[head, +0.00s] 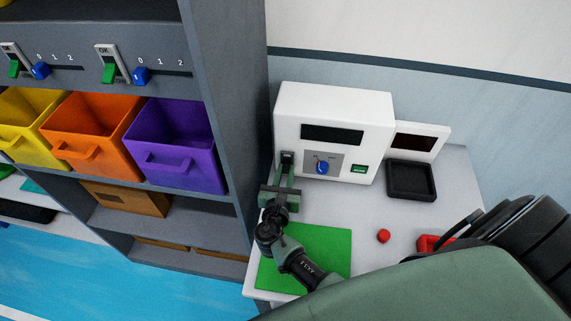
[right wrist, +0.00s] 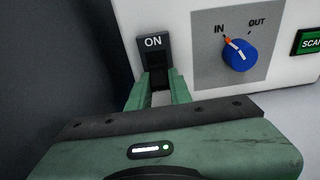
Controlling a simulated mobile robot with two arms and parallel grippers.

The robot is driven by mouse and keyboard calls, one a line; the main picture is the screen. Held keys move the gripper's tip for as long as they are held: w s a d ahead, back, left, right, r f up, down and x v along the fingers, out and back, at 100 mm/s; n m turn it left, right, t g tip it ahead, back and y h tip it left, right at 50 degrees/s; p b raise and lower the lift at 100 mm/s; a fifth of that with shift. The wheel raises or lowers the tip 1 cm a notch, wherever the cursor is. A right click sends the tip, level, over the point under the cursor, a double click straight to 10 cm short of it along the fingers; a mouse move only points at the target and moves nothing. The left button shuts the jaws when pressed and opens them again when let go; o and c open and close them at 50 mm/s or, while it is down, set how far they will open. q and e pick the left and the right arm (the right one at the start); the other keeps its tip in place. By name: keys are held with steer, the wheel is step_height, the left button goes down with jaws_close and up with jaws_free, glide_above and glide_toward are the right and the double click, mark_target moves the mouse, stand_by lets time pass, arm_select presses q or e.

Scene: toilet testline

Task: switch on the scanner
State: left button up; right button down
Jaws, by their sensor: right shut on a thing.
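The scanner (head: 335,105) is a white box with a dark screen, standing at the back left of the white table. Its black power switch (head: 287,157) is at the left of its front; in the right wrist view the switch (right wrist: 153,45) shows the label ON at its top. My right gripper (head: 285,172) is at the switch, with its green fingers (right wrist: 161,88) shut on the switch's lower part. The fingers partly hide that part. My left gripper is not in view.
Right of the switch are a blue knob (right wrist: 237,55) with its pointer at IN and a green SCAN button (head: 358,169). A grey shelf (head: 235,120) stands close at left.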

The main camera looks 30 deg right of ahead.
steer(key=r+g+y+p, duration=0.1)
steer(key=r+g+p, duration=0.1)
steer(key=p, duration=0.5)
steer(key=shift+g+y, duration=0.3)
steer(key=shift+y, duration=0.1)
steer(key=shift+g+y+p, duration=0.3)
steer(key=shift+p, duration=0.05)
steer(key=shift+w+g+y, duration=0.1)
steer(key=shift+g+y, duration=0.4)
steer(key=shift+g, duration=0.1)
steer(key=shift+d+r+g+y, duration=0.1)
steer(key=shift+r+g+y, duration=0.05)
steer(key=shift+g+y, duration=0.5)
steer(key=shift+d+r+g+y, duration=0.15)
steer(key=shift+g+y, duration=0.3)
steer(key=shift+g, duration=0.4)
steer(key=shift+a, duration=0.15)
steer(key=c, duration=1.3)
jaws_free()
steer(key=shift+r, duration=0.1)
